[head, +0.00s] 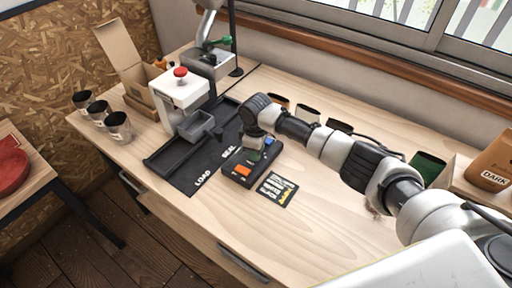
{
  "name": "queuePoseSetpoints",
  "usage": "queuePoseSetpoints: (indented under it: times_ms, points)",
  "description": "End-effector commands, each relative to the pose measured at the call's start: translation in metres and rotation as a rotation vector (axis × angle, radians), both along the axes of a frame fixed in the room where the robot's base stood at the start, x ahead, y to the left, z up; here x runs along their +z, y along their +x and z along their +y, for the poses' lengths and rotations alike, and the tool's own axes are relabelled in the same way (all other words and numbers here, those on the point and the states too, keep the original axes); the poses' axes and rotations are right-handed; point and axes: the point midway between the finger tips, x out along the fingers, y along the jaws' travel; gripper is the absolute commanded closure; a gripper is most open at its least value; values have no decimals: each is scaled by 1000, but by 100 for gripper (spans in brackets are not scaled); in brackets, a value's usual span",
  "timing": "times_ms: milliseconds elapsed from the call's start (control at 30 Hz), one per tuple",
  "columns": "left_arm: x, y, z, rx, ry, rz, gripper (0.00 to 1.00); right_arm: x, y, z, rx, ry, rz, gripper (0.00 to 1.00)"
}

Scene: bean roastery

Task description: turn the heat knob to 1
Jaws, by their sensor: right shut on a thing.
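A small black control box (238,184) lies on the wooden bench, with an orange part (243,171) on its front and a blue part (268,141) near its back right. My right arm reaches in from the right, and my right gripper (255,146) points down at the back of this box. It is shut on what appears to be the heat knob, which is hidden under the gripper. The knob's pointer and scale cannot be read. A black card (276,189) with small printed lines lies just right of the box. My left gripper is out of view.
A black mat (205,165) marked LOAD and SEAL lies left of the box. A white machine (181,98) with a red button stands behind it. Several metal cups (118,127) and an open carton (124,62) are at left.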

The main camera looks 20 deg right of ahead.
Motion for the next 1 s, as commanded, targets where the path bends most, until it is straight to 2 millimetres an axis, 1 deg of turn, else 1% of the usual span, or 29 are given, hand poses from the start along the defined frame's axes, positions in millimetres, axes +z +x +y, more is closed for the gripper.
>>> queuePoseSetpoints:
  times_ms: [200, 600, 800, 1000]
  points:
    - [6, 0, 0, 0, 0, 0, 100, 2, 1, 1, 206, 3, -4, 94]
    - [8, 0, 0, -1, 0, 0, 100, 2, 1, 1, 573, 3, -4, 94]
    - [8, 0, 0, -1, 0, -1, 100, 2, 1, 1, 717, 3, -4, 94]
    - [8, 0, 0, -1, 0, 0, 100, 2, 1, 1, 815, 2, -5, 94]
